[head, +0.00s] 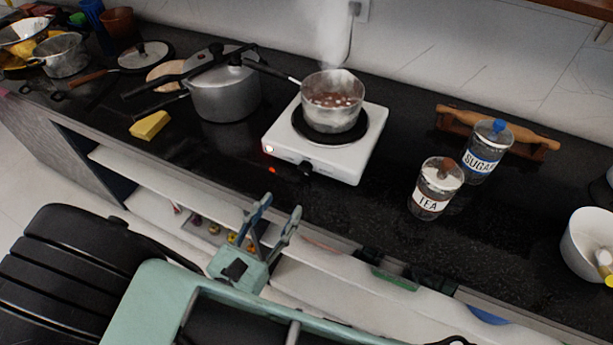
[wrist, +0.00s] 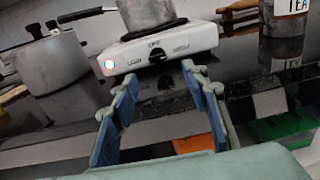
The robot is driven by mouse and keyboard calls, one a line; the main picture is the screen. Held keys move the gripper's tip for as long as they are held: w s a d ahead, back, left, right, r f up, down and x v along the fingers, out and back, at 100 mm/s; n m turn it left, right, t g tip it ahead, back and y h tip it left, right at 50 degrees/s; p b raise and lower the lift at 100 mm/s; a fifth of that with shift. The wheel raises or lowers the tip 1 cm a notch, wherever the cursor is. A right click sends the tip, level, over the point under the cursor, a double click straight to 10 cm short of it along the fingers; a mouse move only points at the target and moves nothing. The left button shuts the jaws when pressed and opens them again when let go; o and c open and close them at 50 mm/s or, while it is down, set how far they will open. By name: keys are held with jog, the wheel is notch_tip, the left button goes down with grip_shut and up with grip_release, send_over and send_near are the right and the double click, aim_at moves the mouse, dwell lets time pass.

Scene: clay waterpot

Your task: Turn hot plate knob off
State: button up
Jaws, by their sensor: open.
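The white hot plate (head: 368,150) stands on the dark counter, and its front panel faces me in the wrist view (wrist: 190,42). Its dark knob (head: 306,167) sits at the middle of the front edge; it also shows in the wrist view (wrist: 156,56), partly against dark shadow. A lit indicator (head: 269,149) glows at the panel's left, also bright in the wrist view (wrist: 109,64). My gripper (head: 282,203) is open and empty at the counter's front edge, short of the knob. In the wrist view its blue-padded fingers (wrist: 158,72) stand either side below the knob, apart from it.
A steaming saucepan (head: 332,112) sits on the burner. A pressure cooker (head: 224,95) stands left, with a yellow sponge (head: 149,125) before it. Tea (head: 435,189) and sugar (head: 482,152) jars stand right. The counter before the panel is clear; open shelves lie below.

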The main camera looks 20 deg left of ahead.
aim_at(303, 171)
jog(key=shift+w+a, duration=0.1)
jog(key=shift+w, duration=0.15)
jog(key=w, duration=0.6)
jog(key=w+d, duration=0.1)
jog(key=w, duration=0.3)
jog(key=shift+c, duration=0.4)
grip_shut()
